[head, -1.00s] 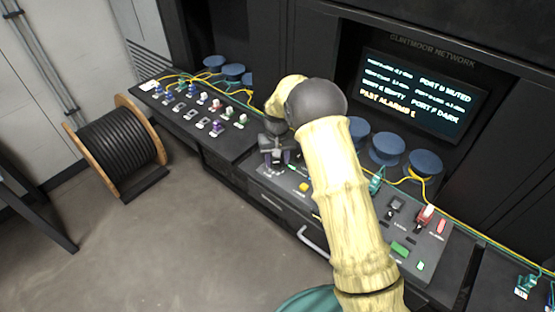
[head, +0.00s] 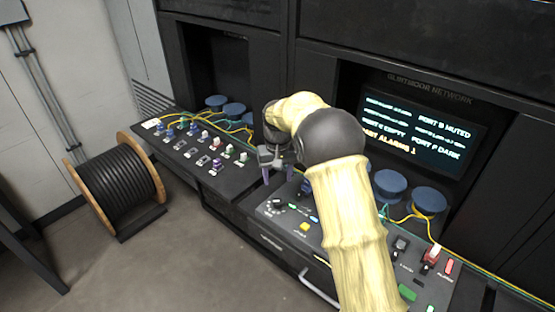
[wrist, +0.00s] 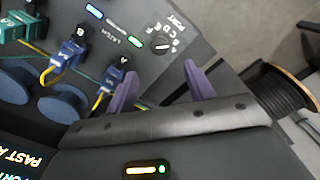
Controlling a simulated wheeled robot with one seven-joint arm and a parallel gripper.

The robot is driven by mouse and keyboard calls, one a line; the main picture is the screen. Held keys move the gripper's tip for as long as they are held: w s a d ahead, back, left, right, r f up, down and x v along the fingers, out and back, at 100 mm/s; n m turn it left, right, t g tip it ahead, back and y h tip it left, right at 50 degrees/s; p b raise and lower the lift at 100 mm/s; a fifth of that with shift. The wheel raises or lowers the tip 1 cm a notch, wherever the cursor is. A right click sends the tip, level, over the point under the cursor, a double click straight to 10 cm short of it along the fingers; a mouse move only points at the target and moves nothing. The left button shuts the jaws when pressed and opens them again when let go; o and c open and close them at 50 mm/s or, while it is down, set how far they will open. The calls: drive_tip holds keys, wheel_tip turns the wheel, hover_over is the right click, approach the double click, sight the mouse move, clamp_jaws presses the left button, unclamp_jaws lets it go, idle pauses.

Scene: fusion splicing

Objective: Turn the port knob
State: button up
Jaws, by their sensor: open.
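The port knob (head: 279,204) is a small dark round knob at the left end of the right-hand console. In the wrist view the knob (wrist: 160,46) has a pale pointer mark, and letters and the word PORT are printed around it. I cannot tell surely which letter it points at. My gripper (head: 278,175) is open, with purple fingers, above and behind the knob in the head view. In the wrist view the gripper (wrist: 160,72) has its fingers spread to either side of the knob's line, with nothing between them and the knob apart from the tips.
The console (head: 262,212) also bears a yellow button (head: 305,228), lit buttons, a red switch (head: 431,258) and plugged connectors (wrist: 68,55) with cables. The left panel (head: 185,148) holds rows of small plugs. A screen (head: 420,130) stands behind. A cable reel (head: 115,183) is on the floor.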

wheel_tip(320, 180, up, 7)
drive_tip(key=shift+r+b, duration=0.15)
drive_tip(key=shift+b, duration=0.15)
drive_tip(key=s+d+f+m+t, duration=0.1)
drive_tip(key=s+d+f, duration=0.1)
drive_tip(key=s+d, duration=0.3)
drive_tip(key=s+d+f+m, duration=0.1)
drive_tip(key=s+d, duration=0.5)
drive_tip(key=s, duration=0.7)
drive_tip(key=s+d+f+m+t, duration=0.1)
drive_tip(key=s+d+f, duration=0.1)
drive_tip(key=s+d, duration=0.4)
drive_tip(key=s, duration=0.3)
drive_tip(key=shift+s+d+f+t, duration=0.2)
drive_tip(key=shift+s+f+t, duration=0.1)
